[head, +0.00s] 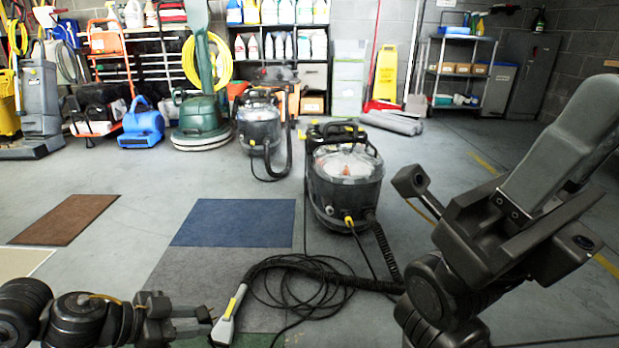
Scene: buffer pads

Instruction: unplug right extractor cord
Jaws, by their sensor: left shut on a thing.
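The right extractor (345,192), a black machine with a clear domed lid, stands upright on the floor at the middle. A yellow fitting and dark cords show at its lower front. A dark ribbed hose runs from it and lies coiled with a thin black cord (285,303) on the floor. The hose leads to a grey and yellow hand tool (228,316). My left gripper (205,320) is low at the left, shut with its fingertips at the tool's left side. My right arm fills the right side; the state of its gripper is unclear. No plug end can be made out.
A second extractor (260,125) and a green floor machine (201,110) stand behind. Blue (235,222), grey and brown (65,220) carpet squares lie on the floor. Shelves line the back wall. Open floor lies at left centre.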

